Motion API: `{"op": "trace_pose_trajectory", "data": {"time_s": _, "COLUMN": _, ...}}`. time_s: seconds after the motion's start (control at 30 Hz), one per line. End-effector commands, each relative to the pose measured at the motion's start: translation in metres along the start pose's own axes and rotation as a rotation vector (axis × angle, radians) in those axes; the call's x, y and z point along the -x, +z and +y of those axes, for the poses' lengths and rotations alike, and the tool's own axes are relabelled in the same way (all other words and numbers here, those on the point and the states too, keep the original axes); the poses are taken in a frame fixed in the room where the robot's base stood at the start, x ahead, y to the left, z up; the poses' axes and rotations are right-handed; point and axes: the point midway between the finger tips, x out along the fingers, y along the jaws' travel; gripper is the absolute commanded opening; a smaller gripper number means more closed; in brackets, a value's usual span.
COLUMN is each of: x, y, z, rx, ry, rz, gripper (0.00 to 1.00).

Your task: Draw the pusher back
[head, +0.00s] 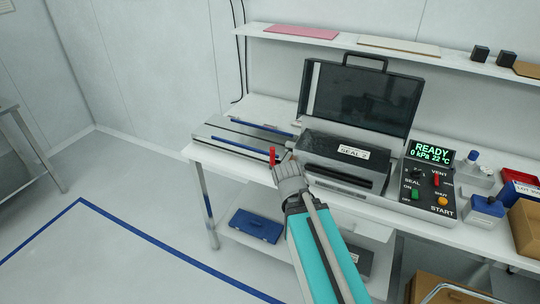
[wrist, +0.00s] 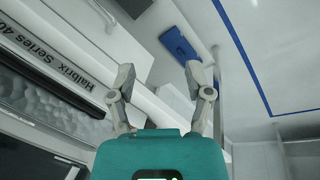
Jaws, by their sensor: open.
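A small upright red handle (head: 272,156), which looks like the pusher's grip, stands at the right end of the flat grey tray (head: 225,136) with blue side rails, left of the machine marked SEAL 2 (head: 326,147). My gripper (head: 285,161) is just right of the red handle in the head view, near the machine's left front corner. I cannot tell whether it touches the handle. In the wrist view my gripper (wrist: 159,74) has its two fingers wide apart with nothing between them. The red handle does not show in the wrist view.
The machine's dark lid (head: 360,95) stands open. A control panel (head: 428,185) reading READY is at its right. A blue case (head: 256,225) lies on the lower shelf, and also shows in the wrist view (wrist: 178,45). The floor at left is clear.

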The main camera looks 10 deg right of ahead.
Motion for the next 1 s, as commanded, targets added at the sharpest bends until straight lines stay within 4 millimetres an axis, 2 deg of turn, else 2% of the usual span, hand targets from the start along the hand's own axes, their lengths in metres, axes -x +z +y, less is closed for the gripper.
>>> {"op": "trace_pose_trajectory", "data": {"time_s": 0.03, "x": -0.011, "y": -0.005, "z": 0.002, "rx": 0.071, "ry": 0.058, "rz": 0.02, "gripper": 0.65}}
{"op": "trace_pose_trajectory", "data": {"time_s": 0.2, "x": -0.023, "y": -0.028, "z": 0.019, "rx": 0.365, "ry": 0.3, "rz": 0.07, "gripper": 0.65}}
{"op": "trace_pose_trajectory", "data": {"time_s": 0.5, "x": -0.017, "y": -0.078, "z": 0.031, "rx": 0.943, "ry": 0.772, "rz": 0.044, "gripper": 0.65}}
{"op": "trace_pose_trajectory", "data": {"time_s": 0.67, "x": -0.005, "y": -0.106, "z": 0.022, "rx": 1.253, "ry": 1.034, "rz": -0.042, "gripper": 0.65}}
{"op": "trace_pose_trajectory", "data": {"time_s": 0.8, "x": 0.008, "y": -0.128, "z": 0.006, "rx": 1.506, "ry": 1.257, "rz": -0.157, "gripper": 0.65}}
{"op": "trace_pose_trajectory", "data": {"time_s": 1.0, "x": 0.024, "y": -0.15, "z": -0.019, "rx": 1.763, "ry": 1.498, "rz": -0.334, "gripper": 0.65}}
